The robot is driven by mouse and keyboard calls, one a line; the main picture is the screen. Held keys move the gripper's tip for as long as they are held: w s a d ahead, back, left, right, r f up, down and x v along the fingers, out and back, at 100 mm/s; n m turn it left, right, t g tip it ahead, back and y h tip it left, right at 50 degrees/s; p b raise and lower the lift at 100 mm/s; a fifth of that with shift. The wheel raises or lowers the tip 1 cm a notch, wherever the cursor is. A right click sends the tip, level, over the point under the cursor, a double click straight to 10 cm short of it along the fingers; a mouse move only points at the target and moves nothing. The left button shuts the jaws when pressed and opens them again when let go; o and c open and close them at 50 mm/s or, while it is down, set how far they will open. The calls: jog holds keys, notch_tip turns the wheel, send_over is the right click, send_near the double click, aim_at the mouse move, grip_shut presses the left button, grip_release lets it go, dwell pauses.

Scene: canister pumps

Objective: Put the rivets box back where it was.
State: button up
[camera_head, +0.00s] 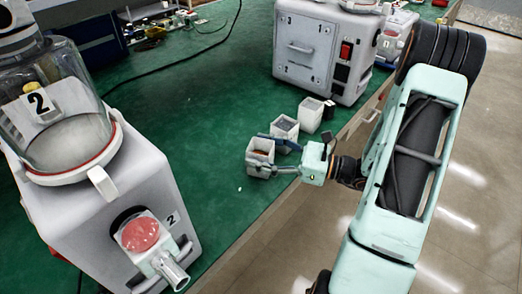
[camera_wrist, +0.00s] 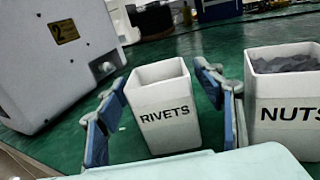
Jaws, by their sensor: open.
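The white rivets box (camera_head: 258,163) stands upright on the green bench top, nearest to the pump marked 2. It shows its RIVETS label in the wrist view (camera_wrist: 165,118). My gripper (camera_head: 272,157) is open, its blue-grey fingers spread on either side of the rivets box. In the wrist view a gap shows between the box and the left finger; the right finger is close to its side. The white nuts box (camera_wrist: 284,115) stands on the right, just beyond my right finger, with grey contents. It also shows in the head view (camera_head: 286,133).
A third white box (camera_head: 310,117) stands behind the nuts box in the same row. The pump marked 2 (camera_head: 120,200) fills the left; another pump (camera_head: 320,55) stands at the back. The bench edge (camera_head: 350,130) runs under my arm. Green bench left of the boxes is free.

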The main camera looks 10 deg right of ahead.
jog(key=v, duration=1.2)
